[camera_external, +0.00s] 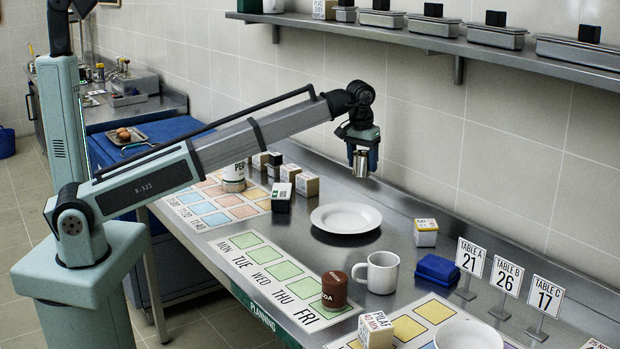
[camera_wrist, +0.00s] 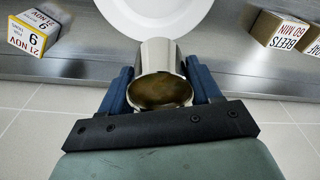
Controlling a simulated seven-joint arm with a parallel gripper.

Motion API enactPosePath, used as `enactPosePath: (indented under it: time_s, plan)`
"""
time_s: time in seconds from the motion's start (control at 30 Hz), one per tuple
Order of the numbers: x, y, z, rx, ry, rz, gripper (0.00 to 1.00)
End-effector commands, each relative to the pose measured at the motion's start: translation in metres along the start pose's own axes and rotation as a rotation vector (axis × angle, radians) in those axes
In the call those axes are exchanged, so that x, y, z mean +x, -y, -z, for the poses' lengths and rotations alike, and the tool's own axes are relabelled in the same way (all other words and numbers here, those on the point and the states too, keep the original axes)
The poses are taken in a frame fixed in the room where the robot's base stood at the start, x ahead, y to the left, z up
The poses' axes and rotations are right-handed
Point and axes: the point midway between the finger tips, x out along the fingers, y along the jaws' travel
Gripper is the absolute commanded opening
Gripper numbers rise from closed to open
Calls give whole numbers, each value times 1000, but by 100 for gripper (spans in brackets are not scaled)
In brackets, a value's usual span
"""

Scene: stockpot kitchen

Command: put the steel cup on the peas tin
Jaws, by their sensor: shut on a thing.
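The steel cup (camera_external: 361,163) is held in my gripper (camera_external: 361,148), above the counter and behind the white plate in the external view. In the wrist view the cup (camera_wrist: 161,62) sits between the two blue fingers of my gripper (camera_wrist: 162,88), which touch its sides. Its open mouth faces the wrist camera and the inside looks brownish.
A white plate (camera_external: 346,218) lies near the gripper; it also shows in the wrist view (camera_wrist: 155,12). Small labelled boxes (camera_external: 307,184) stand between tin and plate. A white mug (camera_external: 378,272) and brown tin (camera_external: 335,289) stand in front. A shelf (camera_external: 440,38) runs along the wall.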

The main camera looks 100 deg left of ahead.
Motion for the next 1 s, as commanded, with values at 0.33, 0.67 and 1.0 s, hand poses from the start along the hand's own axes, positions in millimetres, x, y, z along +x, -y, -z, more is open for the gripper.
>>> enactPosePath:
  time_s: [0.33,0.67,1.0]
  plan:
    - [-19,127,54,-167,-1,20,26]
    - [-39,249,74,-320,-1,38,26]
    - [-60,373,60,-471,-3,55,26]
